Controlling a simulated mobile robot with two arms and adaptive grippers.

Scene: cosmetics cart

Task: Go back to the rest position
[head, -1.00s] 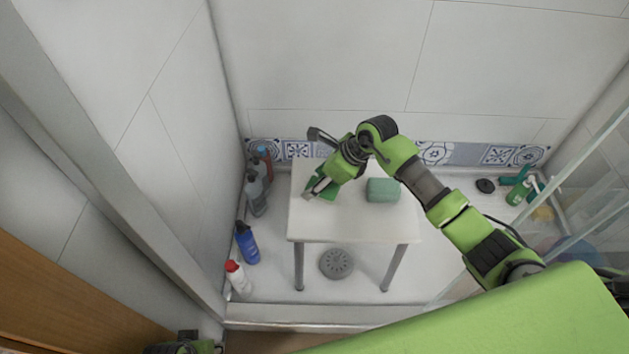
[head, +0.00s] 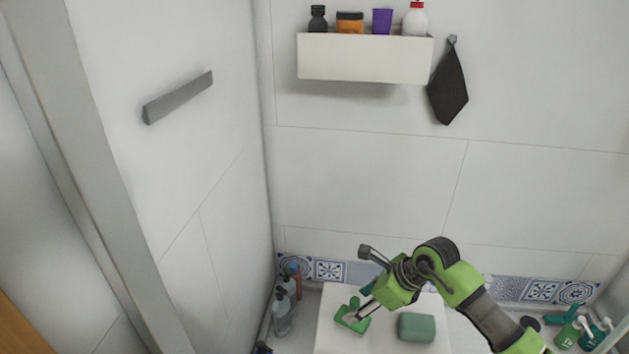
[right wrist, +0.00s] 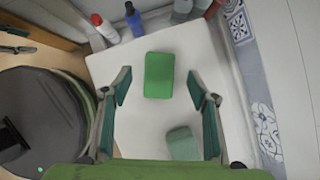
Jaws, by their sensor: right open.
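My right gripper (head: 360,303) is open above the white stool top (head: 331,339). In the right wrist view its two fingers (right wrist: 160,88) stand apart, on either side of a bright green block (right wrist: 159,75) that lies on the stool. The green block also shows under the gripper in the head view (head: 352,322). I see nothing held. A paler green block (head: 417,327) lies to the right on the stool; it also shows in the right wrist view (right wrist: 183,143). My left gripper appears only as a small part at the left edge of the right wrist view (right wrist: 16,40).
Bottles (head: 283,312) stand in the corner left of the stool. Green bottles (head: 568,333) stand at the right. A white wall shelf (head: 365,59) holds several containers, with a dark cloth (head: 448,90) beside it. The wall between shelf and stool is clear.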

